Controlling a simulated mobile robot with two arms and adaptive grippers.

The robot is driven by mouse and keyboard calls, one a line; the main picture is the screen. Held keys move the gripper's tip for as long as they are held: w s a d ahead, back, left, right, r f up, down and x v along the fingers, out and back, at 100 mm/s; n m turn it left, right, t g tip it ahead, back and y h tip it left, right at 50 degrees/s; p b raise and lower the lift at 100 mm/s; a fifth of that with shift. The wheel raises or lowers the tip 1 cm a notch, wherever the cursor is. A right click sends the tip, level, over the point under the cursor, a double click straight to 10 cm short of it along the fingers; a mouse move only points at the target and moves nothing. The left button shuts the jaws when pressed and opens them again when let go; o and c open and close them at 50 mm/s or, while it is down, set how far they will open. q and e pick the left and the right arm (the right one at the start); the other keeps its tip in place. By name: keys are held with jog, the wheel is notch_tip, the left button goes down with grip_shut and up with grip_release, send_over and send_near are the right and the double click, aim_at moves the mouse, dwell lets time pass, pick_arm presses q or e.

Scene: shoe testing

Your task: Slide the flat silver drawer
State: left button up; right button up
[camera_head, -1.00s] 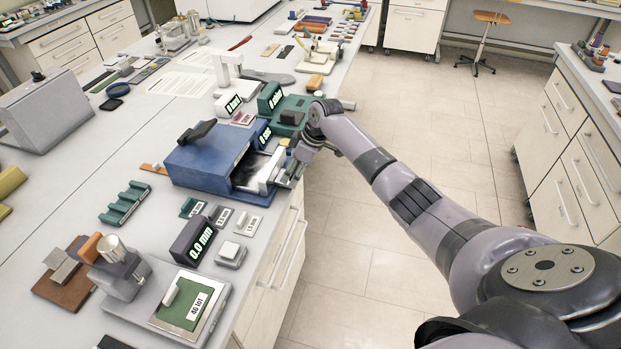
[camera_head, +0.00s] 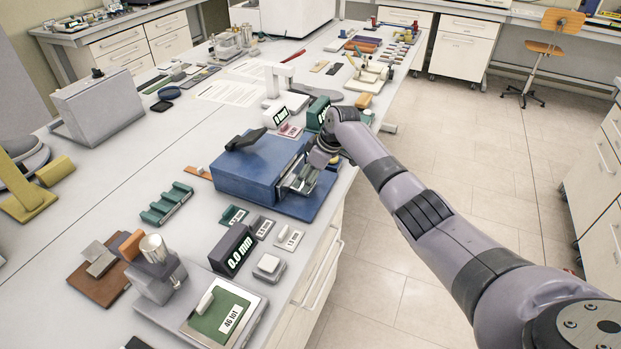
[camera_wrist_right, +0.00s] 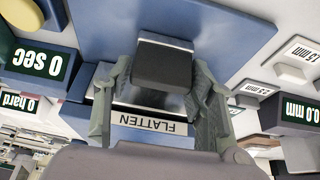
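The blue box (camera_head: 262,170) stands near the right edge of the bench, a black lever (camera_head: 245,140) on its top. My right gripper (camera_head: 303,180) is at its right-hand open side and hides most of the silver drawer (camera_head: 292,182), which now shows little outside the box. In the wrist view, the fingers of my right gripper (camera_wrist_right: 165,85) stand on both sides of a dark grey block (camera_wrist_right: 165,62), apparently the drawer's handle, and seem to touch it. A white FLATTEN label (camera_wrist_right: 148,124) on the blue box shows between the fingers. My left gripper is out of view.
Green and dark devices with readouts (camera_head: 232,250) and small labelled blocks (camera_head: 288,238) stand in front of the box. A green rack (camera_head: 166,203) lies to its left. A green device (camera_head: 318,113) is behind it. The floor at right is free.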

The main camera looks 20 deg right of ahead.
jog(key=o, duration=0.3)
jog(key=shift+f, duration=0.15)
jog(key=v, duration=1.2)
